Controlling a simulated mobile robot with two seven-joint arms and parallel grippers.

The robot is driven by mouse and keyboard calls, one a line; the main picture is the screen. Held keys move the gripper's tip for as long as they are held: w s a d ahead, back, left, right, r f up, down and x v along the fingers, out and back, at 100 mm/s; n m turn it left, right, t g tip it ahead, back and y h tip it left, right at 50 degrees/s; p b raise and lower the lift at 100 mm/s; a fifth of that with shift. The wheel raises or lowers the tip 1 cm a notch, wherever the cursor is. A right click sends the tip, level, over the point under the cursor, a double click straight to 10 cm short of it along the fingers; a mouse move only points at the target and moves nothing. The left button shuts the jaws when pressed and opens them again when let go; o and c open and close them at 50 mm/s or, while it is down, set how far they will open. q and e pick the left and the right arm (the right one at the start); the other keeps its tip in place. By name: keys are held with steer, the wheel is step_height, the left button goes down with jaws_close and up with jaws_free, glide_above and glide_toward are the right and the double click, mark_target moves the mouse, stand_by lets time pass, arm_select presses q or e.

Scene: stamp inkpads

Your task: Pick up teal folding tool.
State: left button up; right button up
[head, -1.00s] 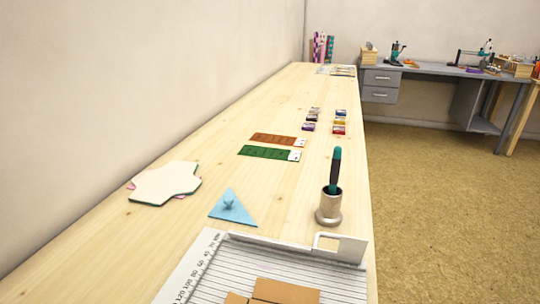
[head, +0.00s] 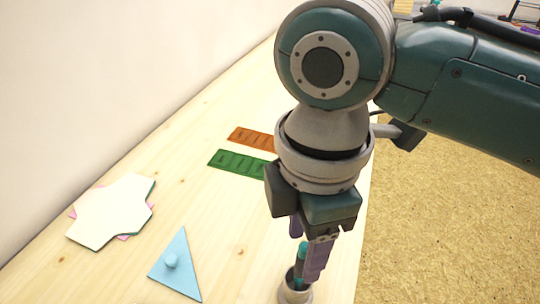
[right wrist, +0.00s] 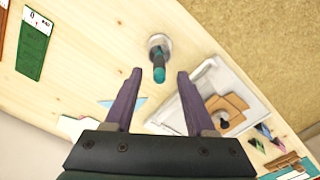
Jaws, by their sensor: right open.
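The teal folding tool (head: 301,252) has a teal and dark handle and stands upright in a round light cup (head: 295,291) near the table's right edge. My right gripper (head: 307,252) is above the cup, with its purple fingers hiding part of the tool. In the right wrist view the fingers of my right gripper (right wrist: 156,90) are open and empty. There, the teal tool (right wrist: 159,74) in its cup (right wrist: 159,44) lies beyond the fingertips, between their lines. My left gripper is in neither view.
A light blue triangle with a knob (head: 178,265) and stacked cream pieces (head: 112,212) lie to the left. Green (head: 238,164) and orange (head: 252,137) strips lie behind. A pale tray with brown pieces (right wrist: 226,108) is right of the cup in the wrist view.

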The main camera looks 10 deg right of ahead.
mark_target(301, 264)
step_height(301, 264, down, 6)
steer(key=shift+d+r+b, duration=0.1)
steer(key=shift+b, duration=0.5)
jaws_close()
